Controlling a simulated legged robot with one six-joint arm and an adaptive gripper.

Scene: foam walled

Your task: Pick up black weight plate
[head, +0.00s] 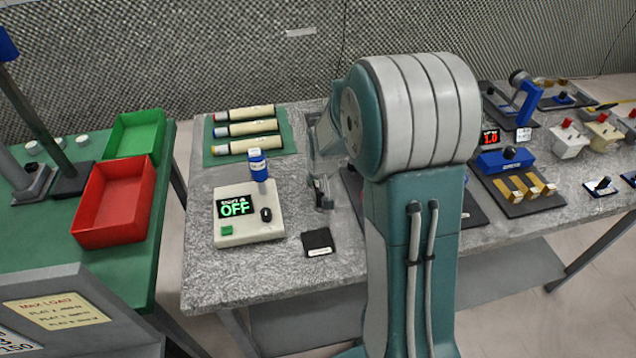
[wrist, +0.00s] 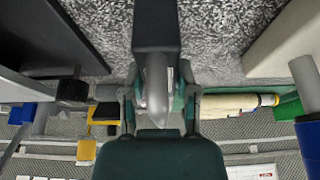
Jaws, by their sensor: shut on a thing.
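My gripper (head: 319,203) is low over the grey table, pointing down, partly behind my own arm. In the wrist view my gripper (wrist: 160,92) has its fingers closed around a rounded grey piece. A flat dark slab (wrist: 157,27), which looks like the black weight plate, meets that piece at the top middle. How the two join is unclear. In the head view a flat black square with a white label (head: 318,241) lies on the table just in front of my gripper. I cannot tell whether it is the same thing as the slab.
A white device reading OFF (head: 247,231) with a blue-capped vial (head: 258,166) stands close to the left. Rolled tubes lie on a green mat (head: 212,158) behind. A red bin (head: 112,205) and a green bin (head: 137,135) are on the left table. Several instruments crowd the right side.

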